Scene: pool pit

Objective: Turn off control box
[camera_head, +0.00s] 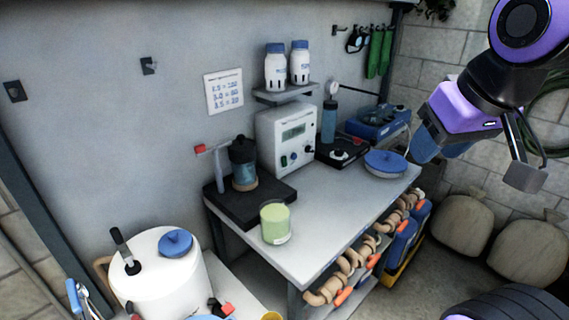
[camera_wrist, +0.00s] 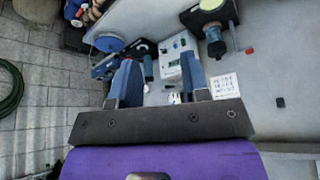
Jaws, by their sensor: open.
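The control box (camera_head: 288,139) is a white upright box with a small display and several coloured knobs on its front. It stands on the grey workbench (camera_head: 330,205) against the wall. In the wrist view the control box (camera_wrist: 172,60) shows between and beyond my fingers, partly hidden by the right finger. My gripper (camera_head: 438,150) is at the upper right of the head view, above and to the right of the bench, well apart from the box. In the wrist view my gripper (camera_wrist: 158,62) has its two blue fingers spread, with nothing between them.
A dark stirrer stand (camera_head: 243,175) and a green jar (camera_head: 276,222) stand left of the box. A blue bottle (camera_head: 329,121), a blue-lidded dish (camera_head: 385,163) and a blue case (camera_head: 378,122) stand right. White bottles (camera_head: 276,68) sit on a shelf above. The bench front is mostly clear.

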